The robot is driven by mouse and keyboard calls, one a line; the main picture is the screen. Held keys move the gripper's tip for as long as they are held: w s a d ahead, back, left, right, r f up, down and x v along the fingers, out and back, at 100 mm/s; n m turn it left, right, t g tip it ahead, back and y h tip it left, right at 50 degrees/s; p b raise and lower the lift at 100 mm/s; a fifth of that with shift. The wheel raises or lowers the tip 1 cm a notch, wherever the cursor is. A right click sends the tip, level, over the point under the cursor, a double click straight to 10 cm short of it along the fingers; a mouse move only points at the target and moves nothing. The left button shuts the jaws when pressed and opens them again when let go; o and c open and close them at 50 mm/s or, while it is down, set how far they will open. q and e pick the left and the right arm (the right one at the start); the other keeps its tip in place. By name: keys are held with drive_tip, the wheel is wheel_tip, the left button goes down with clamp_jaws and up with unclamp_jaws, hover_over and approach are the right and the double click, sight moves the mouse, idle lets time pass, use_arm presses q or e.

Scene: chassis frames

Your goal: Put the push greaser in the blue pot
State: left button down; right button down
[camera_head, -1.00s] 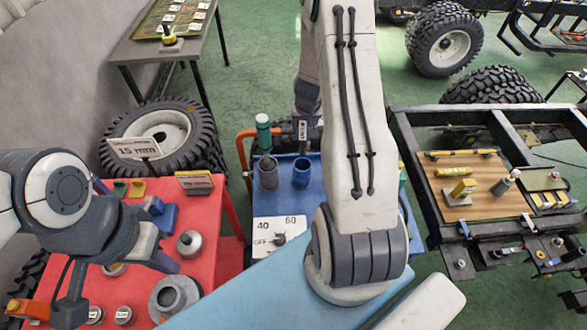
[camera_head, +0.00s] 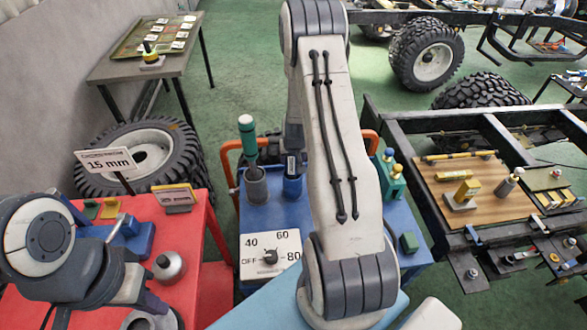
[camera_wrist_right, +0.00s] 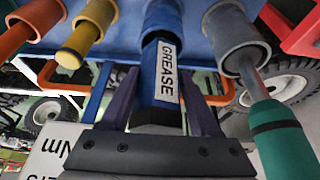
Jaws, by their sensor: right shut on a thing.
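The push greaser (camera_wrist_right: 157,75), dark with a blue upper part and a white GREASE label, is between the purple fingers of my right gripper (camera_wrist_right: 160,85), which is shut on it. Its far end is inside the mouth of the blue pot (camera_wrist_right: 167,18); how deep is hidden. In the head view the blue pot (camera_head: 292,186) stands on the blue bench, with the greaser (camera_head: 291,164) upright over its mouth and my right gripper (camera_head: 292,155) around it, partly hidden by my arm. My left gripper (camera_head: 140,293) is over the red table; its fingers are unclear.
A grey pot (camera_head: 256,188) with a green-handled tool (camera_head: 248,135) stands close beside the blue pot. A dial plate (camera_head: 270,255) is in front. A green holder (camera_head: 387,175) stands to the right. The red table (camera_head: 195,235) is at left, the vehicle frame (camera_head: 440,215) at right.

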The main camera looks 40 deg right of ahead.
sight(293, 167)
wheel_tip(293, 167, down, 2)
drive_tip(key=shift+f+p, duration=0.25)
drive_tip(key=shift+p, duration=0.1)
drive_tip(key=shift+f, duration=0.3)
drive_tip(key=shift+f, duration=0.15)
drive_tip(key=shift+c, duration=0.6)
unclamp_jaws()
